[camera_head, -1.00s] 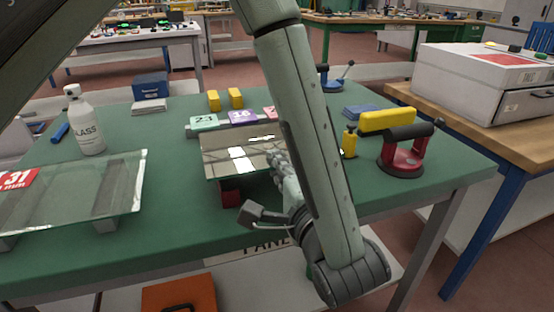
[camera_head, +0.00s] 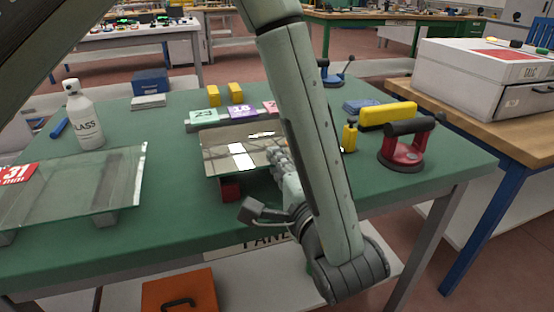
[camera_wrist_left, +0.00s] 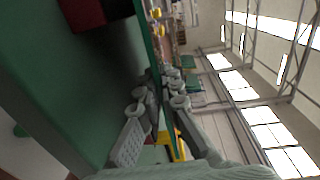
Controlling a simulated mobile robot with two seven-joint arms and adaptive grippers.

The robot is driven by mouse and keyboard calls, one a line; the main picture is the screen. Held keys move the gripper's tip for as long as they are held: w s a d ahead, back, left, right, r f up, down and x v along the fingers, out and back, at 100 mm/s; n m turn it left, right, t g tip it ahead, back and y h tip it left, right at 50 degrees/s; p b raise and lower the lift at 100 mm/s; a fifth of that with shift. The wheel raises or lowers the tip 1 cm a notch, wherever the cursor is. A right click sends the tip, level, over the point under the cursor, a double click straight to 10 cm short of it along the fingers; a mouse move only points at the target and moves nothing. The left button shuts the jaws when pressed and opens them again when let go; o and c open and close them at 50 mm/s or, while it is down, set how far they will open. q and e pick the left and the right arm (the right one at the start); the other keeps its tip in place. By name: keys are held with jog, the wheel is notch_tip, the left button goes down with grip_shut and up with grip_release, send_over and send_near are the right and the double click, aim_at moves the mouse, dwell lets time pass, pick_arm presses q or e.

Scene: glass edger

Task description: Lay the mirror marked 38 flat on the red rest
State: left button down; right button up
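The mirror (camera_head: 222,152) is a thin reflective pane at the middle of the green table, nearly level in the head view. No number is readable on its face. The red rest (camera_head: 230,189) shows under its front edge; I cannot tell whether they touch. My left gripper (camera_head: 279,160) is at the mirror's right edge, partly hidden by my forearm. In the left wrist view, its fingers (camera_wrist_left: 160,92) appear closed on the thin pane edge. A red block, likely the rest, shows at top left there (camera_wrist_left: 84,12). My right gripper is out of view.
Number cards, green (camera_head: 204,116), purple (camera_head: 241,111) and pink, stand behind the mirror. A red suction lifter (camera_head: 404,150) and yellow items stand right. The front-left table strip is clear.

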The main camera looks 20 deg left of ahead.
pick_arm(q)
jog(key=shift+f+b, duration=0.4)
jog(key=shift+f, duration=0.15)
dwell(0.4)
jog(key=c, duration=1.6)
grip_release()
jog(key=shift+c, duration=0.2)
jog(key=shift+f, duration=0.1)
jog(key=v, duration=1.2)
jog(key=shift+a, duration=0.1)
